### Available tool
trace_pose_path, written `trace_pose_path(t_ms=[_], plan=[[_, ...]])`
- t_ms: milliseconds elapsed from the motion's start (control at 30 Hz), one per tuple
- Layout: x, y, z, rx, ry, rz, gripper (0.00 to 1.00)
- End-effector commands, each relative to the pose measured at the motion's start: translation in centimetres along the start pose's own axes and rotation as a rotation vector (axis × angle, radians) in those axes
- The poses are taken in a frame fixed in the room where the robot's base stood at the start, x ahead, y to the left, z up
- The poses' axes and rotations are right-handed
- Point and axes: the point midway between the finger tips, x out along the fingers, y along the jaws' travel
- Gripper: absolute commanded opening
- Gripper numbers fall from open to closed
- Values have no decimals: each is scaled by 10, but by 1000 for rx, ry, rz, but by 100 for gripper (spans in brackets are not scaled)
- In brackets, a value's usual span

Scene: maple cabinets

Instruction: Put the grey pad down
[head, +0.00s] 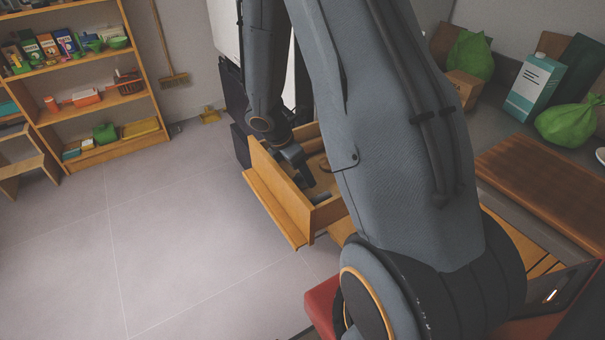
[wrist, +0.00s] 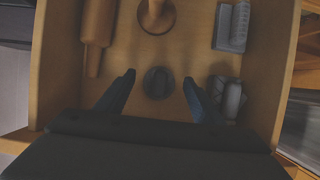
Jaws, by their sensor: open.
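In the wrist view my gripper (wrist: 159,77) is open, its two dark fingers spread inside an open wooden drawer (wrist: 55,75). A small dark grey round thing (wrist: 158,84) lies between the fingertips, apart from both. A ribbed grey block (wrist: 232,27) lies in the far right corner. A lumpy grey thing (wrist: 228,95) lies just right of the right finger. I cannot tell for sure which of these is the grey pad. In the head view my gripper (head: 306,178) reaches down into the drawer (head: 275,190), partly hidden by my arm.
A wooden rolling pin (wrist: 97,35) lies along the drawer's left side. A wooden thing with a round base (wrist: 157,15) is at the far middle. In the head view a shelf unit (head: 85,105) stands at left and a cutting board (head: 545,185) lies at right.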

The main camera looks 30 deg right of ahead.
Motion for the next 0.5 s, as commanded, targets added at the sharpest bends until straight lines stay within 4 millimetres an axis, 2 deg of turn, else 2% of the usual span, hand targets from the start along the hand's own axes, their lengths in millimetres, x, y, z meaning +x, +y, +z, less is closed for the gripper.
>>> trace_pose_path(t_ms=[300, 500], plan=[[-64, 1, 0, 1, 1, 5, 62], [-93, 0, 0, 1, 0, 2, 62]])
